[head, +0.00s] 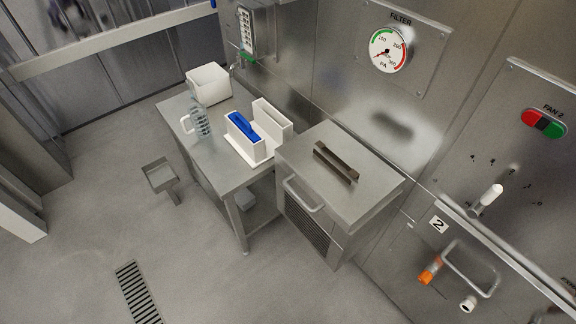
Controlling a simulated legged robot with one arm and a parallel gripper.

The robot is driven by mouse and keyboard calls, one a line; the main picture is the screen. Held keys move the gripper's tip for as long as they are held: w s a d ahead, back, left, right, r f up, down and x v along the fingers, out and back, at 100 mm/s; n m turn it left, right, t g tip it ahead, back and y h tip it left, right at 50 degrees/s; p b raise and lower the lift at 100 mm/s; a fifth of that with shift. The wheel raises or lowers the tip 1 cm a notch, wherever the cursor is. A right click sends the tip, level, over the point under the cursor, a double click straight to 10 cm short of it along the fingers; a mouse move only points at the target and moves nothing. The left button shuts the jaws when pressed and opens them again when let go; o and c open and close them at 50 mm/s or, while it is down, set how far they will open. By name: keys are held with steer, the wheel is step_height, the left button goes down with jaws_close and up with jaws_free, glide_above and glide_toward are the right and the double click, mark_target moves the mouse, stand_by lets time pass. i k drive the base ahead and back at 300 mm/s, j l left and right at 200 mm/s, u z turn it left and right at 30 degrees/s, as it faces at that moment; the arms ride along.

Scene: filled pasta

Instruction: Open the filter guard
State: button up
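A steel cabinet (345,180) stands against the wall below the gauge marked FILTER. Its front has a dark louvred grille (307,225) with a light bar handle (302,194) above it. This front looks like the filter guard, and it appears shut. A dark slot-like fitting (336,162) lies on the cabinet's top. My gripper is not in view.
A steel table (225,178) left of the cabinet holds a white bin (208,84), a clear jug (201,118) and a white holder with a blue item (243,136). A small metal stand (160,176) and drain (138,292) are on the floor. The floor before the cabinet is clear.

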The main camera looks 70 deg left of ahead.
mark_target(348, 206)
steer(key=u, duration=2.4)
